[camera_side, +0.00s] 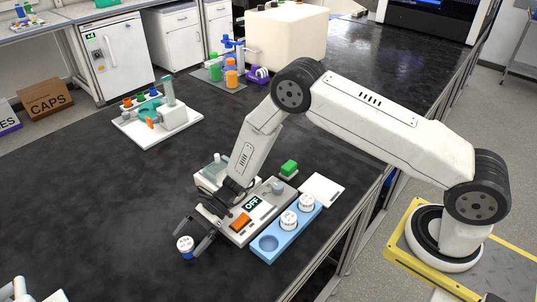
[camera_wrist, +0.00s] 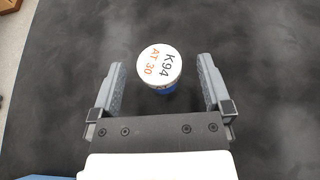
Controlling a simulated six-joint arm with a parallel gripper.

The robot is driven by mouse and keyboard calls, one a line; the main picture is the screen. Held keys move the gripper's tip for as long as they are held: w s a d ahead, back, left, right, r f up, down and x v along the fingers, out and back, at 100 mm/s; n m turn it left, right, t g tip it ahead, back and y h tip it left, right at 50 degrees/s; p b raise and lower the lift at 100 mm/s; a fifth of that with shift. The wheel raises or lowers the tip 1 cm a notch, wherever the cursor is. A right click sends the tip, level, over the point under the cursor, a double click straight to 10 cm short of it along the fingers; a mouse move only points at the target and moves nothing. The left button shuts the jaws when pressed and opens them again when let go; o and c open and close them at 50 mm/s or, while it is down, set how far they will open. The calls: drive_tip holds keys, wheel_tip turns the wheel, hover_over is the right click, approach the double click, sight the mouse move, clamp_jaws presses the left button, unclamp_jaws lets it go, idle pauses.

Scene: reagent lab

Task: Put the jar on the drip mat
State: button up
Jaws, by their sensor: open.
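A small jar (camera_side: 185,246) with a white lid and blue body stands upright on the black bench. In the wrist view the lid of the jar (camera_wrist: 160,64) reads "K94 AT 30". My gripper (camera_side: 190,242) is open, low over the bench, with the jar between its fingertips. In the wrist view my gripper (camera_wrist: 161,72) shows a gap on both sides of the jar. A flat white square (camera_side: 322,190) lies at the right end of the equipment; it may be the drip mat, but I cannot tell for certain.
The bench left of my gripper is clear.

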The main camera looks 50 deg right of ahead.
sight(187, 242)
drive_tip(key=shift+x, duration=1.75)
drive_tip(key=shift+r, duration=0.1)
clamp_jaws()
drive_tip(key=shift+r, duration=0.15)
